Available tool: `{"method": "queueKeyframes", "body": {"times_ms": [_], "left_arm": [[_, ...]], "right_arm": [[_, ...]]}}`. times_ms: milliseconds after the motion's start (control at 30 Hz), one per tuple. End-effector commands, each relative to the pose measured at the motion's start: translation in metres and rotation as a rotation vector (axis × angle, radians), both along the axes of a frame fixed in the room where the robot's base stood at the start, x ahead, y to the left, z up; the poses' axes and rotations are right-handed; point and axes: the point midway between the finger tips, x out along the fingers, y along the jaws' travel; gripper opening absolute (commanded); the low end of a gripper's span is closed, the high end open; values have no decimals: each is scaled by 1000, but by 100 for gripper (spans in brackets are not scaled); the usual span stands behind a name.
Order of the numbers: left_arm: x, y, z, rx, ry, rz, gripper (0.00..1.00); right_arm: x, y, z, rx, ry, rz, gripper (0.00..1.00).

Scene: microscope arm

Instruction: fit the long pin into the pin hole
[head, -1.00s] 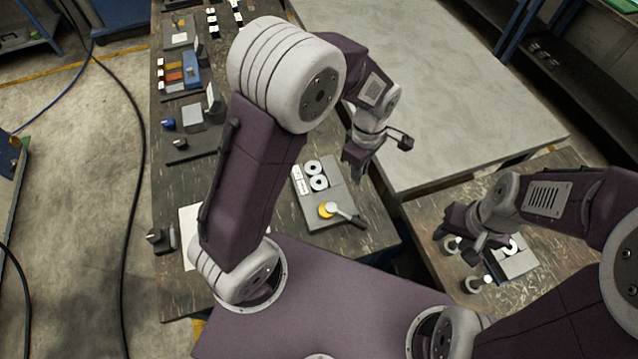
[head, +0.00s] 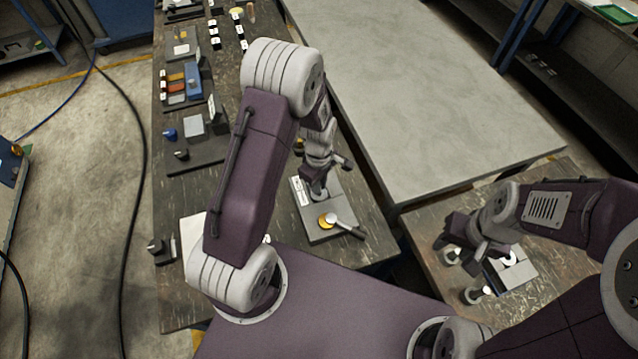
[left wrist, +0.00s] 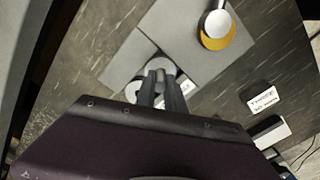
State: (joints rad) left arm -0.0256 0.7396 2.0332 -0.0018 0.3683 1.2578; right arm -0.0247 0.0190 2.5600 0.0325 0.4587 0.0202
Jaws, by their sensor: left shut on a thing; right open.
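A grey block (head: 337,228) lies on the dark bench and also shows in the left wrist view (left wrist: 182,38). White round parts (left wrist: 136,90) sit at its end, partly hidden by my fingers. My left gripper (head: 317,190) is over that end, also in the left wrist view (left wrist: 161,86). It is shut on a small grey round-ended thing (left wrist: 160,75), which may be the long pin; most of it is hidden. I cannot make out the pin hole or whether the held thing touches the block. My right gripper (head: 456,245) is open above the right-hand bench.
Trays and blocks (head: 193,80) line the left bench. A grey table (head: 420,110) is largely clear.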

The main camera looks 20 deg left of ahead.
Motion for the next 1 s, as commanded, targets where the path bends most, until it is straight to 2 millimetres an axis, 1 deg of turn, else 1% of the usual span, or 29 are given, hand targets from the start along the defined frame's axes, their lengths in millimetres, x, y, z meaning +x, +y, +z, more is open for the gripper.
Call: {"method": "queueKeyframes", "body": {"times_ms": [133, 267, 300, 367, 633, 733, 767, 867, 1000], "left_arm": [[0, 0, 0, 0, -1, 0, 0], [0, 0, -4, 0, 0, 0, 0], [0, 0, -3, 0, 0, 0, 19], [0, 0, -3, 0, 0, 0, 36], [0, 0, -3, 0, 0, 0, 36], [0, 0, 4, 0, -1, 0, 36], [1, 0, 5, 0, -3, 0, 36], [2, 0, 22, 0, -5, 0, 36], [2, 0, 57, 0, -7, 0, 36]], "right_arm": [[0, 0, 0, 0, 0, 0, 44], [0, 0, -3, 0, 0, 0, 44], [0, 0, -3, 0, 0, 0, 44], [0, 0, -2, 0, 0, 0, 44], [0, 0, -2, 0, 0, 0, 44], [0, 0, 3, 0, 0, 0, 44], [0, 0, 0, 0, 0, 0, 44], [0, 0, -1, 0, 0, 0, 44], [0, 0, -1, 0, 0, 0, 44]]}}
